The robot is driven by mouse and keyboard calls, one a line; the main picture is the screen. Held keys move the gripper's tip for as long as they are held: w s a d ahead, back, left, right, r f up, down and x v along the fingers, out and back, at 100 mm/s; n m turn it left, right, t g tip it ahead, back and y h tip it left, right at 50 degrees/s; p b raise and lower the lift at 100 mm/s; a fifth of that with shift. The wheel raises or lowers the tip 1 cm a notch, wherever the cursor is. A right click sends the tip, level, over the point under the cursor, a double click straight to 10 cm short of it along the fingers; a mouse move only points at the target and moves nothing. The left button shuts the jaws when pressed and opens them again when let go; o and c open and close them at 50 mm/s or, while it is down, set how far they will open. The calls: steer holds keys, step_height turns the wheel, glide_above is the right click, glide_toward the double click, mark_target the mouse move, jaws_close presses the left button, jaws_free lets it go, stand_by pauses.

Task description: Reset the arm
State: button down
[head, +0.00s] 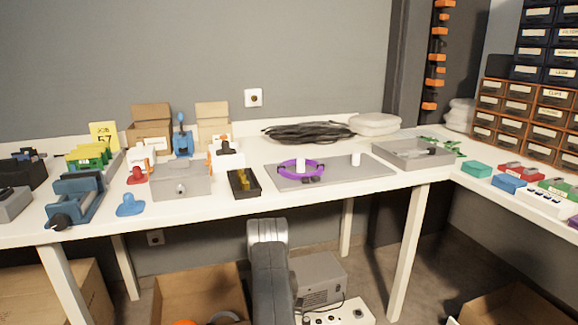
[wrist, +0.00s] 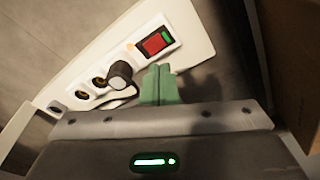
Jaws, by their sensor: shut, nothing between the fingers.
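My gripper (wrist: 160,84) shows in the wrist view, its two green fingers pressed together with nothing between them. In that view it hangs over or in front of a white power strip (wrist: 195,40) with a red switch and a dark plug. I cannot tell whether the fingers touch the strip. In the head view a grey link of my arm rises at the bottom middle, in front of the table's front edge. My gripper is not visible in the head view.
A white table (head: 300,205) carries a grey mat (head: 345,180) with a purple ring (head: 301,169), a grey tray (head: 412,153), a blue vise (head: 77,197) and a black bin (head: 243,184). Below are open cartons (head: 200,290), a grey box (head: 320,275) and a white power strip (head: 345,314).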

step_height(320, 180, down, 6)
steer(key=shift+r+b, duration=0.15)
steer(key=shift+b, duration=0.75)
steer(key=shift+r, duration=0.1)
